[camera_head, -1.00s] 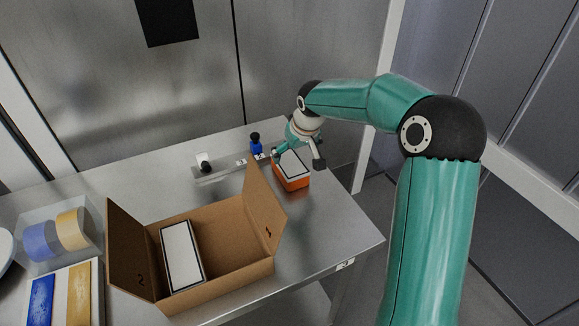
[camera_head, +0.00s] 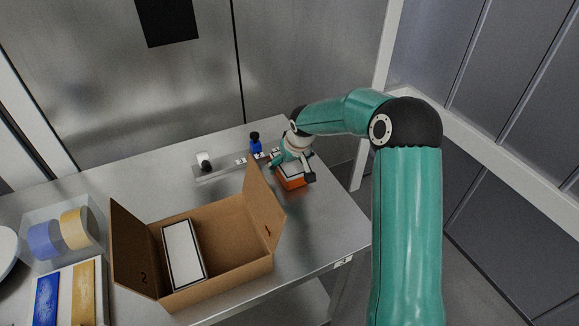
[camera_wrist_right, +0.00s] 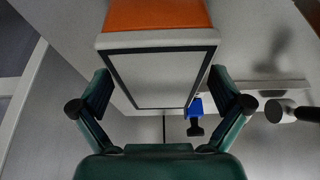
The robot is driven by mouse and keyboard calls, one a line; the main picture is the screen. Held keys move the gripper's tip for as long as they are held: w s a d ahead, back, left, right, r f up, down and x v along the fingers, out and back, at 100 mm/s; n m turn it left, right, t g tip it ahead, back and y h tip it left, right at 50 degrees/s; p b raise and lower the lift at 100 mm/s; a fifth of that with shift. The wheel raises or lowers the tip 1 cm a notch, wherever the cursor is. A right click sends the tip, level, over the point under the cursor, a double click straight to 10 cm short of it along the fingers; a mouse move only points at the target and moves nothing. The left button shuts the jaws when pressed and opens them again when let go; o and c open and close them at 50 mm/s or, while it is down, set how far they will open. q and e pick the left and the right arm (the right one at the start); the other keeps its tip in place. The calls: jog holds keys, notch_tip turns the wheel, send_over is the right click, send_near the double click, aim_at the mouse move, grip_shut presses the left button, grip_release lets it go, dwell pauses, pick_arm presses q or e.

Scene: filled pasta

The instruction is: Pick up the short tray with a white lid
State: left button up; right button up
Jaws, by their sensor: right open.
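The short orange tray with a white, dark-edged lid (camera_head: 292,183) stands on the right part of the metal table. In the right wrist view its lid (camera_wrist_right: 160,72) fills the space between the fingers, and its orange side shows at the top. My right gripper (camera_head: 290,170) is open above the tray, with one finger on each side of the lid. Gaps between fingers and lid are hard to judge. The gripper partly hides the lid in the head view. My left gripper is not in view.
An open cardboard box (camera_head: 228,243) holds another white-lidded tray (camera_head: 183,254); its raised flap stands near my right gripper. A blue stamp-like item (camera_head: 255,142) and a grey rail (camera_head: 225,171) lie behind. The right front table area is clear.

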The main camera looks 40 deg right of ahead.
jog(key=shift+f+b, duration=0.25)
jog(key=shift+b, duration=0.2)
dwell(0.5)
jog(key=c, duration=1.3)
jog(key=shift+r, duration=0.1)
